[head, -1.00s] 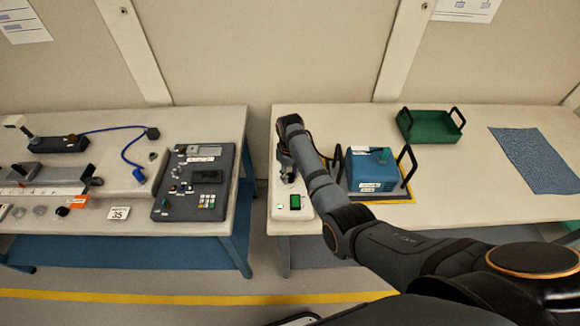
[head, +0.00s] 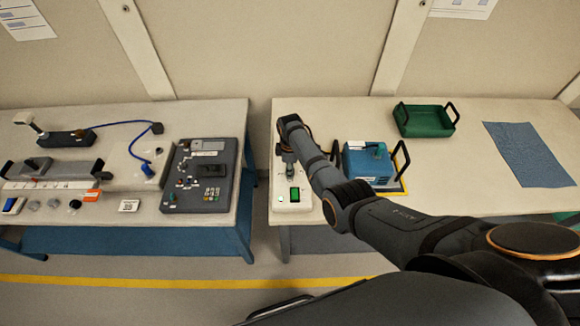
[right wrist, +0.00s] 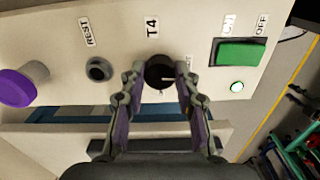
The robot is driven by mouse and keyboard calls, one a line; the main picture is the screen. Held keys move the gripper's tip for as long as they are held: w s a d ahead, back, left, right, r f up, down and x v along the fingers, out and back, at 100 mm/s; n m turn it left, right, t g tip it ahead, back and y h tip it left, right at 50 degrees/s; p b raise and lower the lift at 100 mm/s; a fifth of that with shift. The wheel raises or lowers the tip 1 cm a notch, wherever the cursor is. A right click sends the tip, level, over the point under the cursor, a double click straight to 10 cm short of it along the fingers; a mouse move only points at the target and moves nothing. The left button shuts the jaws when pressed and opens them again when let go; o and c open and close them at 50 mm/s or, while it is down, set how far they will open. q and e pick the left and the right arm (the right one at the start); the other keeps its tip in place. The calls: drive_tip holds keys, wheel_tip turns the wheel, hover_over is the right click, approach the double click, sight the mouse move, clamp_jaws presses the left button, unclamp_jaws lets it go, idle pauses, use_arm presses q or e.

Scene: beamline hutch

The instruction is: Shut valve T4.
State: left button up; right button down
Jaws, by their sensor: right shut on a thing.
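The T4 valve is a round black knob (right wrist: 159,72) on a pale panel (right wrist: 70,62), below the printed label T4 in the right wrist view. A light pointer mark on the knob points to the right, towards a small label that a finger partly hides. My right gripper (right wrist: 158,80) is shut on the knob, one finger on each side. In the head view the pale panel box (head: 282,208) sits at the left end of the right table, and my right gripper (head: 289,163) is over its far part. My left gripper is not in view.
A blue case (head: 368,162) stands right of my arm, with a green tray (head: 424,121) behind. A gap separates the tables.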

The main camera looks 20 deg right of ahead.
drive_tip(key=shift+n, duration=0.5)
drive_tip(key=c, duration=1)
unclamp_jaws()
drive_tip(key=shift+r, duration=0.1)
wheel_tip(320, 180, up, 12)
drive_tip(key=shift+f, duration=0.1)
